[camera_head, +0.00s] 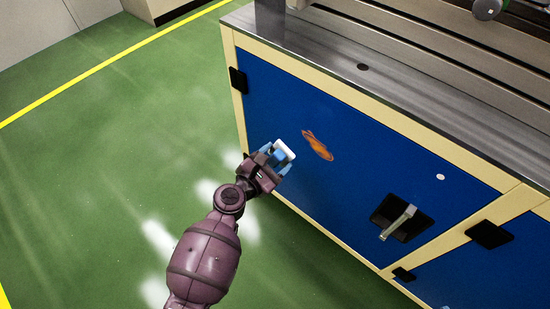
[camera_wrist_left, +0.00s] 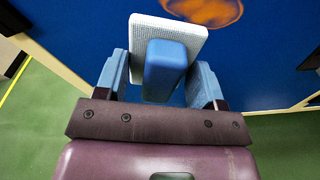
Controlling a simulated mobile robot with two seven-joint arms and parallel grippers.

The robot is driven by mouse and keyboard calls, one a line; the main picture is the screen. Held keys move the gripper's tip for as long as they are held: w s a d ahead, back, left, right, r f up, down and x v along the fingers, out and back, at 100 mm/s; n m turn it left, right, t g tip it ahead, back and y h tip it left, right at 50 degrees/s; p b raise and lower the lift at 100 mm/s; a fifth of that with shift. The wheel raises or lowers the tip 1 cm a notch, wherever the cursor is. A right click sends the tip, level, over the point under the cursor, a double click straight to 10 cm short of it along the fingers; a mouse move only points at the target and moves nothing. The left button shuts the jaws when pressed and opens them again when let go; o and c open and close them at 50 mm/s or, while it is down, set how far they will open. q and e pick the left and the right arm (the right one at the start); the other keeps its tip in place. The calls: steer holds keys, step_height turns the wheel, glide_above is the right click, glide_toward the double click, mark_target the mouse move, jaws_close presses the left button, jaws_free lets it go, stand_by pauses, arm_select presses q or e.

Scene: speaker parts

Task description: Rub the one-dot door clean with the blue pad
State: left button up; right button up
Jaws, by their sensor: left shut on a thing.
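The blue door with one white dot (camera_head: 360,135) is upright in a cream-framed cabinet; its dot (camera_head: 440,177) sits near the upper right. An orange-brown smear (camera_head: 318,145) marks the door's upper middle, and it also shows at the top of the left wrist view (camera_wrist_left: 205,10). My left gripper (camera_head: 275,163) is in front of the door, left of and slightly below the smear. It is shut on the blue grip of the pad (camera_wrist_left: 165,68), whose white face (camera_wrist_left: 150,28) is toward the door. Whether the pad touches the door I cannot tell. My right gripper is not in view.
A black latch with a metal handle (camera_head: 401,220) sticks out at the door's lower right. A black hinge (camera_head: 238,80) is at the left edge. A metal worktop (camera_head: 300,50) overhangs above. The green floor (camera_head: 110,150) at left is clear.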

mark_target(301, 136)
arm_select(q)
steer(key=shift+r+b+x, duration=0.15)
steer(key=shift+b+x, duration=0.05)
steer(key=shift+x, duration=1.25)
steer(key=shift+r+b+x, duration=0.1)
steer(key=shift+b+x, duration=0.05)
steer(key=shift+x, duration=1.35)
steer(key=shift+x, duration=1)
steer(key=shift+s+d+r, duration=0.1)
steer(key=shift+d+r, duration=0.05)
steer(key=shift+d, duration=0.05)
